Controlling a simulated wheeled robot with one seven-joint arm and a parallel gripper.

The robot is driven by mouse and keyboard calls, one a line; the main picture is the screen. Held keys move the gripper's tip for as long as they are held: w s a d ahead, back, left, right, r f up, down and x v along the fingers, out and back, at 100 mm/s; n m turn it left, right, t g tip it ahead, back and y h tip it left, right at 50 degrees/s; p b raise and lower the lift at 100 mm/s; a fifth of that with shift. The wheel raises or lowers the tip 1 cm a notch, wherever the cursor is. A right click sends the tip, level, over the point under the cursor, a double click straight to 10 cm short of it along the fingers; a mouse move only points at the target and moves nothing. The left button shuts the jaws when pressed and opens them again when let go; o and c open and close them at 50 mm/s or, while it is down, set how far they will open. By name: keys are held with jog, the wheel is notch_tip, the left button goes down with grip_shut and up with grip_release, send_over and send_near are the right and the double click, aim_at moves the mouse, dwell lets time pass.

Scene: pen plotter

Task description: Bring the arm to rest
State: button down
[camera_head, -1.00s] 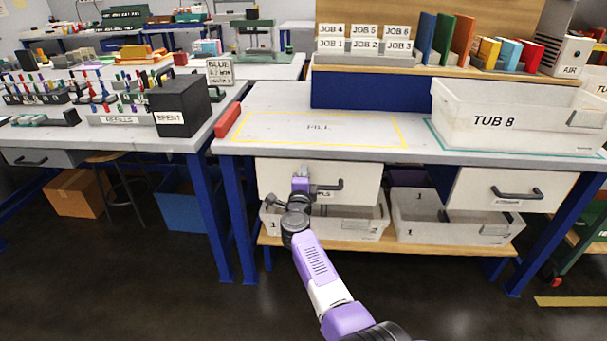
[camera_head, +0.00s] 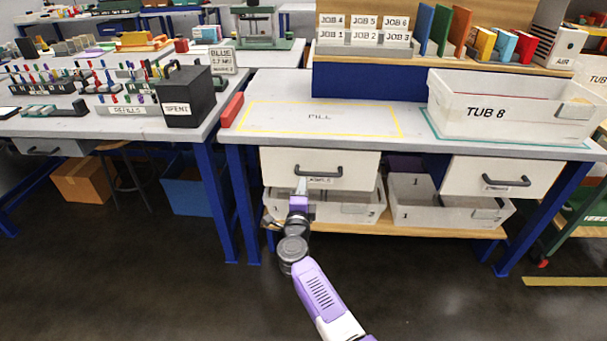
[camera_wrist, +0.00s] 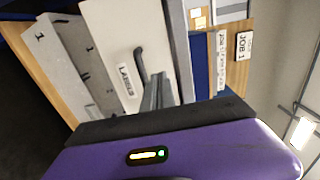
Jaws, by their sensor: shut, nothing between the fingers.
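My arm, purple and white, reaches up from the bottom of the head view. My gripper (camera_head: 301,186) is in front of the workbench, just below the handle (camera_head: 318,172) of the left white drawer (camera_head: 285,162). The gripper is shut and holds nothing. In the wrist view my gripper's fingers (camera_wrist: 158,92) are together, close beside the dark drawer handle (camera_wrist: 140,62) in the picture. I cannot tell whether they touch the drawer. The drawer front carries a label (camera_wrist: 125,79) and appears closed.
The bench top (camera_head: 255,90) has a yellow-outlined area, and TUB 8 (camera_head: 510,108) stands at its right. White tubs (camera_head: 335,207) sit on the wooden lower shelf (camera_head: 420,230). A blue-legged table (camera_head: 110,125) stands at the left. The floor in front is open.

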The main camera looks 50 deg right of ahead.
jog(key=shift+s+a, duration=0.35)
jog(key=shift+a, duration=0.1)
jog(key=s+a+r+n+t+y+p, duration=0.25)
jog(key=s+a+r+n+t, duration=0.35)
jog(key=a+r+n, duration=0.4)
jog(key=s+a+r+n+y+p, duration=0.3)
jog(key=s+a+n, duration=0.3)
jog(key=s, duration=0.6)
jog(key=s+a+r+n+g+y+p, duration=0.1)
jog(key=s+a+r+n+y+p, duration=0.2)
jog(key=s, duration=0.9)
jog(key=s+a+r+n+g+y+p, duration=0.1)
jog(key=s+a+r+n+y+p, duration=0.2)
jog(key=s+a+n, duration=0.6)
jog(key=s+a+y, duration=0.2)
jog(key=s+a, duration=0.1)
jog(key=shift+s+r+y+p, duration=0.25)
jog(key=shift+s+y+p, duration=0.05)
jog(key=shift+s+y, duration=0.1)
